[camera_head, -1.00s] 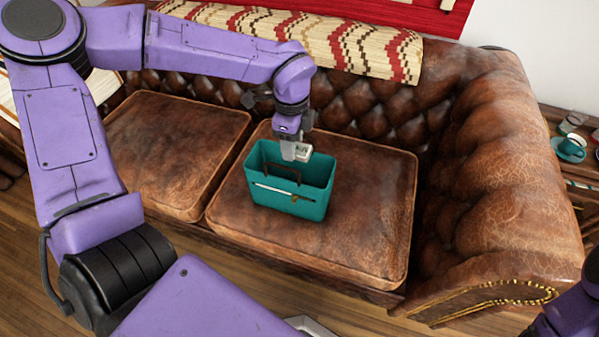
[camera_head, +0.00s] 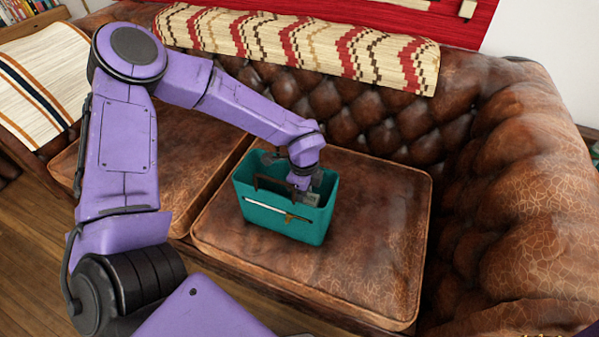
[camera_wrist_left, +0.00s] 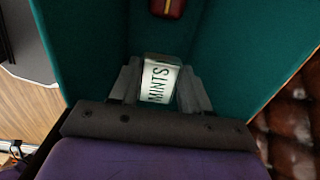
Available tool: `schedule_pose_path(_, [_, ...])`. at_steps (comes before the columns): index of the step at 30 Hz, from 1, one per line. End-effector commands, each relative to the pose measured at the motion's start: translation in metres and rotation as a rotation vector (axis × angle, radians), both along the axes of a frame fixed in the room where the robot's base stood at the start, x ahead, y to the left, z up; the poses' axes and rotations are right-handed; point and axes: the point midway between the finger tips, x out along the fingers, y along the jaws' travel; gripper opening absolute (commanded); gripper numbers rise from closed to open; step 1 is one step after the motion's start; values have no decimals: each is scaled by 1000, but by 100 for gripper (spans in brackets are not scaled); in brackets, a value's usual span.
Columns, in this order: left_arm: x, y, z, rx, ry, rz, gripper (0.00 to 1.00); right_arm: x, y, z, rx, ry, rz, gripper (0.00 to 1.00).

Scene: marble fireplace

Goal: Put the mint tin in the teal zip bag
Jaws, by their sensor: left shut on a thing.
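The teal zip bag (camera_head: 262,219) stands upright and open on the right seat cushion, with a brown handle and a pale zip on its front. My left gripper (camera_head: 309,196) reaches down into its open top near the right end. It is shut on the mint tin (camera_wrist_left: 158,82), a small white box lettered MINTS. In the left wrist view the tin sits between the two fingers (camera_wrist_left: 161,88), with teal walls on both sides. In the head view the tin is mostly hidden by the gripper and bag. My right gripper is not in view.
A dark red thing with a yellow stripe (camera_wrist_left: 168,7) lies inside the bag beyond the tin. The brown leather sofa (camera_head: 375,215) has free cushion around the bag. Its tufted back and right armrest (camera_head: 525,190) rise behind and beside. A patterned blanket (camera_head: 300,45) drapes the back.

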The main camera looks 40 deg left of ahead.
Motion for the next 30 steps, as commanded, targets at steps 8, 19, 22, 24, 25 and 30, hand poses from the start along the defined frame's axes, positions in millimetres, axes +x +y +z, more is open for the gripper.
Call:
schedule_pose_path(8, [0,0,-63,2,1,-1,17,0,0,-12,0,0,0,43])
schedule_pose_path(19, [1,0,-104,1,-1,-1,17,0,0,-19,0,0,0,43])
schedule_pose_path(22, [1,0,-103,0,-1,0,17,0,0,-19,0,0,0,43])
schedule_pose_path(24, [0,0,-104,0,0,0,17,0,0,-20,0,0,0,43])
schedule_pose_path(25, [0,0,-106,0,0,0,17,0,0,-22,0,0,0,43])
schedule_pose_path(30, [0,0,-106,0,0,-1,72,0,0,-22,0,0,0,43])
